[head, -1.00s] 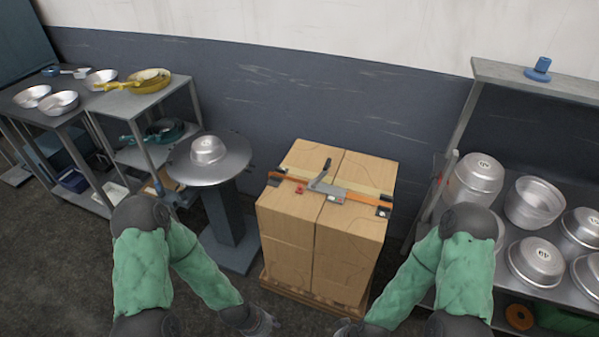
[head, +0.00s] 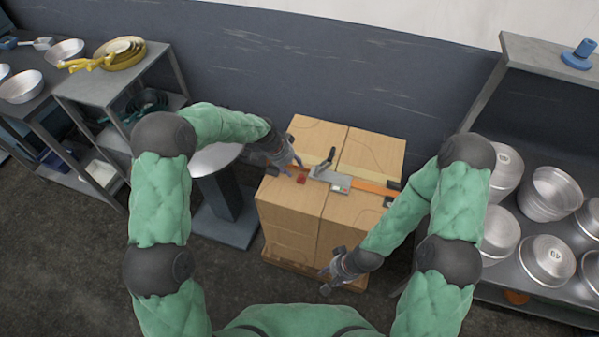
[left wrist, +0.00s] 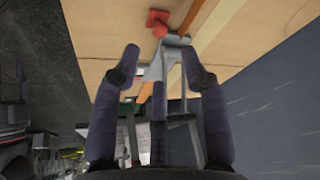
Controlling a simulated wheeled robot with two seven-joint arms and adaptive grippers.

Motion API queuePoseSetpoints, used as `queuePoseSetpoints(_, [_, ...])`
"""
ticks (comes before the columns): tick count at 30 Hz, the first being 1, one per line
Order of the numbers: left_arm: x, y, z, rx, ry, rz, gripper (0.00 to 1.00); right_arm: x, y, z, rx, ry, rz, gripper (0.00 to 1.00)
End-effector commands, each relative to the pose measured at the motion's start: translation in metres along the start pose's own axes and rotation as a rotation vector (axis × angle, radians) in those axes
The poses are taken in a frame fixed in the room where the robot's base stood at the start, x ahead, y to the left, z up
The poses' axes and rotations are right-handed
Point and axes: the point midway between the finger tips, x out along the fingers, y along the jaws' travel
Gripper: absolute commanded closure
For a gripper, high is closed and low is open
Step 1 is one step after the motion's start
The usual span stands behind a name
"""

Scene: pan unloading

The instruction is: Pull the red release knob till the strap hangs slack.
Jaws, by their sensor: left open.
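The red knob (head: 302,179) is on top of the carton stack, near its left edge. It also shows in the left wrist view (left wrist: 158,20), beyond my fingertips. The orange strap (head: 370,187) lies flat and straight across the carton tops, with a grey buckle (head: 330,178) and its dark lever on it. My left gripper (head: 293,164) is just above the left end of the strap, close to the knob. Its fingers (left wrist: 163,63) are apart, with nothing between them. My right gripper (head: 327,279) is low before the stack's front; its jaws are too small to tell.
The cartons (head: 290,208) stand on a wooden pallet. A round-topped pedestal (head: 215,160) is left of them, partly behind my left arm. A rack of metal pans (head: 545,255) stands at right. Shelves with pans (head: 110,85) stand at left. A wall is behind.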

Motion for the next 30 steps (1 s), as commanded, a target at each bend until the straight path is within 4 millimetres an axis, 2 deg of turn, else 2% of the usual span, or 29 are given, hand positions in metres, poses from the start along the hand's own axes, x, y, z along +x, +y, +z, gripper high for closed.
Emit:
queuePoseSetpoints(1, [0.013,0.0,0.001,0.0,-0.001,0.001,0.56,0.004,0.001,0.0,0.0,0.0,0.0,0.6])
queuePoseSetpoints(3, [0.026,0.001,0.001,0.0,-0.001,0.002,0.56,0.006,0.002,0.0,0.0,0.0,0.0,0.6])
queuePoseSetpoints(12, [0.067,0.0,0.0,-0.002,0.0,0.0,0.56,0.013,0.005,-0.001,0.0,0.001,0.0,0.6])
queuePoseSetpoints(18, [0.076,-0.001,0.0,-0.002,0.001,-0.002,0.56,0.014,0.005,-0.001,0.0,0.001,0.0,0.6])
queuePoseSetpoints(26, [0.076,-0.001,0.0,-0.002,0.001,-0.002,0.56,0.014,0.005,-0.001,0.0,0.001,0.0,0.6])
queuePoseSetpoints(30, [0.076,-0.001,0.0,-0.002,0.001,-0.002,0.95,0.014,0.005,-0.001,0.0,0.001,0.0,0.6])
